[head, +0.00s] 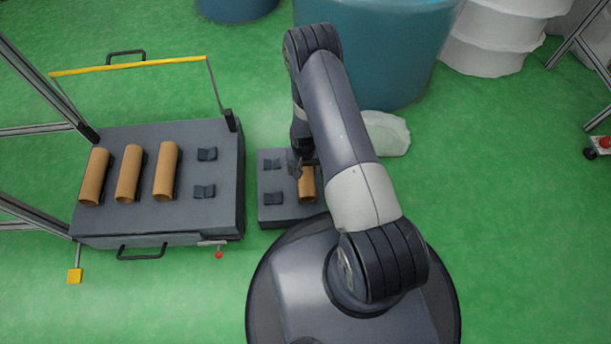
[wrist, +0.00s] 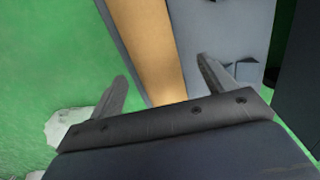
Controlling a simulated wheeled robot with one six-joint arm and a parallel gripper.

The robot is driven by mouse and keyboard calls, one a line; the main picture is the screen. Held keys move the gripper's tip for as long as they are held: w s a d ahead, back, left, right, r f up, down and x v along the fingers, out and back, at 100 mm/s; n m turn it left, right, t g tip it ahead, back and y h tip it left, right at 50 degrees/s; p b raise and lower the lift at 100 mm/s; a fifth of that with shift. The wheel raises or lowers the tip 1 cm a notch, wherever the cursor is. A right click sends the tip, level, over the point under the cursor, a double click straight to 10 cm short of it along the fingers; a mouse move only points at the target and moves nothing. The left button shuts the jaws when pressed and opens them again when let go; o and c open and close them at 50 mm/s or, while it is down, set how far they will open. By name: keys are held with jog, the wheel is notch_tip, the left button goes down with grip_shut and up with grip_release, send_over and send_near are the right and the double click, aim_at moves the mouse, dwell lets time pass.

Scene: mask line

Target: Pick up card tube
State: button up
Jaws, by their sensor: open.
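One brown card tube (head: 307,184) lies on a small grey block (head: 272,213) beside my base, partly hidden by my arm. My gripper (head: 302,168) is over the upper end of this tube. In the wrist view the tube (wrist: 148,45) runs between the two spread fingers of my gripper (wrist: 162,90), with a finger to each side. The fingers look apart from it. Three more card tubes (head: 130,173) lie in a row on the larger grey platform (head: 222,200) at the left.
The small block has two empty dark cradles (head: 273,180), and the platform has two more (head: 205,172). A yellow bar (head: 130,66) spans above the platform's back. Blue bins (head: 385,45) and a white lump (head: 386,133) stand behind.

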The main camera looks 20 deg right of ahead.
aim_at(305, 171)
jog(key=f, duration=0.1)
jog(key=f+b, duration=0.1)
jog(key=f, duration=0.1)
jog(key=f+b, duration=0.1)
jog(key=f, duration=0.1)
jog(key=shift+w+d, duration=0.1)
jog(key=shift+d, duration=0.2)
jog(key=shift+c, duration=0.4)
jog(key=c, duration=1)
